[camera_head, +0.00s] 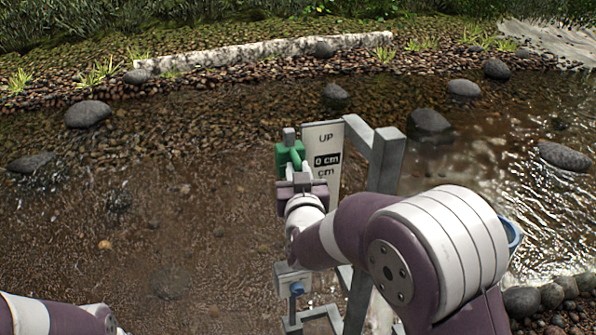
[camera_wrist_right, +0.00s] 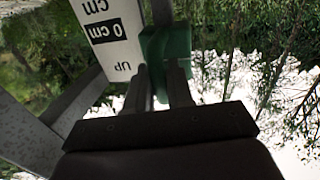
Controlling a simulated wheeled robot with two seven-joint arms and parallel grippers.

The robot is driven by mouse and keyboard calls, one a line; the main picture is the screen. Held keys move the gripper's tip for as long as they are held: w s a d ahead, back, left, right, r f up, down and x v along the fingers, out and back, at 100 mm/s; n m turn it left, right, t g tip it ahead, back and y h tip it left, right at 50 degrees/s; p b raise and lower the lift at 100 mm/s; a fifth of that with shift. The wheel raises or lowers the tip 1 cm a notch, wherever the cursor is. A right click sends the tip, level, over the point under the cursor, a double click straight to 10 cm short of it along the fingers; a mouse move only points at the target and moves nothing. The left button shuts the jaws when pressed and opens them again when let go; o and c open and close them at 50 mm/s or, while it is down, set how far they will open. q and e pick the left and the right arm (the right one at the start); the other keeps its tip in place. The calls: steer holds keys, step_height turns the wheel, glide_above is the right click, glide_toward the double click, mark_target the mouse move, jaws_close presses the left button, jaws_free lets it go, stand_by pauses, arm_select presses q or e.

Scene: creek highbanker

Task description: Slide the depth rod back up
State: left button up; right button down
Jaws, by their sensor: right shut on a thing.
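The depth rod (camera_head: 289,135) is grey, and its top end shows just above a green handle (camera_head: 288,153) in the head view. My right gripper (camera_head: 298,172) is shut on the green handle from the near side. In the right wrist view its two fingers (camera_wrist_right: 162,82) reach the green handle (camera_wrist_right: 168,45) and hide part of it. A white sign board (camera_head: 325,150) beside the handle reads "UP", with "0 cm" in a black box. The lower rod is hidden behind my gripper and arm. Only part of my left arm shows, at bottom left.
A grey metal frame (camera_head: 384,160) stands right of the board. A blue knob (camera_head: 297,288) sits on a grey bracket below my right wrist. A blue rim (camera_head: 512,236) shows behind my right arm. Shallow water with stones surrounds it; the left is open.

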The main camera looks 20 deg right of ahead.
steer(key=shift+r, duration=0.4)
steer(key=c, duration=1.2)
jaws_free()
steer(key=shift+o, duration=0.2)
steer(key=shift+f, duration=0.1)
steer(key=shift+s, duration=0.1)
steer(key=s+a, duration=0.2)
steer(key=s, duration=1)
steer(key=shift+s+p, duration=0.2)
steer(key=shift+p, duration=0.1)
